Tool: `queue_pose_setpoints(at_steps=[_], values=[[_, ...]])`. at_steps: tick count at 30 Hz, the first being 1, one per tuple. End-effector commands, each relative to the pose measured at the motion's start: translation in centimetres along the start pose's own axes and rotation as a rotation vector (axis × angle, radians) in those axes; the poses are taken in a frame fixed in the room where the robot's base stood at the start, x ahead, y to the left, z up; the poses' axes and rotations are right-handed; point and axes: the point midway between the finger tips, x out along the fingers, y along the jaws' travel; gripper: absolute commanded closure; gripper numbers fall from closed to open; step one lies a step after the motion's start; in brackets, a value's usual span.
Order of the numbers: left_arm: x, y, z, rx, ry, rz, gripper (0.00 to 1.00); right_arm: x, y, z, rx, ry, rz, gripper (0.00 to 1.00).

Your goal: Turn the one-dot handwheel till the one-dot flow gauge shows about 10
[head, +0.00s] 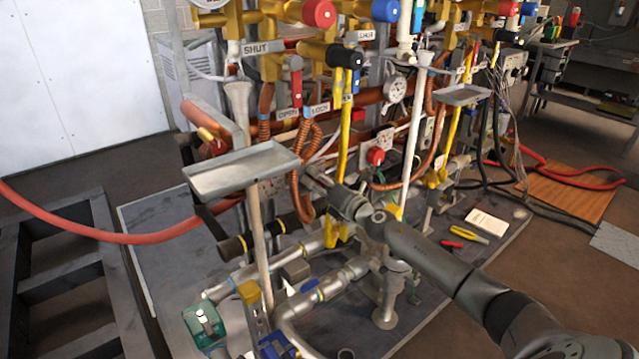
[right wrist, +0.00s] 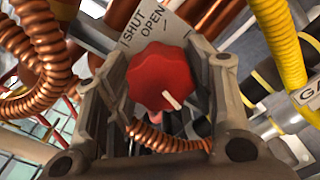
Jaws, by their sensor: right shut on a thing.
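A red lobed handwheel (right wrist: 158,78) with one white mark sits between the fingers of my right gripper (right wrist: 165,95) in the right wrist view. The gripper is shut on it. A plate reading SHUT and OPEN (right wrist: 150,25) is just behind the handwheel. In the head view my right gripper (head: 318,180) reaches in among the pipes at the middle, and the wheel it holds is hidden there. A round white gauge (head: 395,90) shows right of the middle; its reading and any dots are too small to tell. My left gripper is not in view.
Copper coils (head: 305,145), yellow hoses (head: 344,130) and a white pipe (head: 415,120) crowd around the right gripper. A grey tray (head: 240,172) on a post stands to the left. Yellow pliers (head: 470,235) lie on the grey base plate to the right.

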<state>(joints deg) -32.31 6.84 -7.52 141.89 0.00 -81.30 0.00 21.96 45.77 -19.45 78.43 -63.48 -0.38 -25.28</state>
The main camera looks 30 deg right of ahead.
Motion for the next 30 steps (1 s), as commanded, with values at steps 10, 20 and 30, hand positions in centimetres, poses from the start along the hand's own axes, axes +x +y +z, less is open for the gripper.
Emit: queue_pose_setpoints(at_steps=[10,20,30], values=[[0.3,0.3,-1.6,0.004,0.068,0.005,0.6,-0.1,-0.1,-0.3,-0.331,0.007,0.0,0.74],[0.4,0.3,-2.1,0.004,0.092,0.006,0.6,-0.1,0.0,-0.4,-0.644,0.008,0.001,0.74],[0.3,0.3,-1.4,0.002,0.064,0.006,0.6,-0.1,0.0,-0.4,-0.921,0.008,0.002,0.74]])
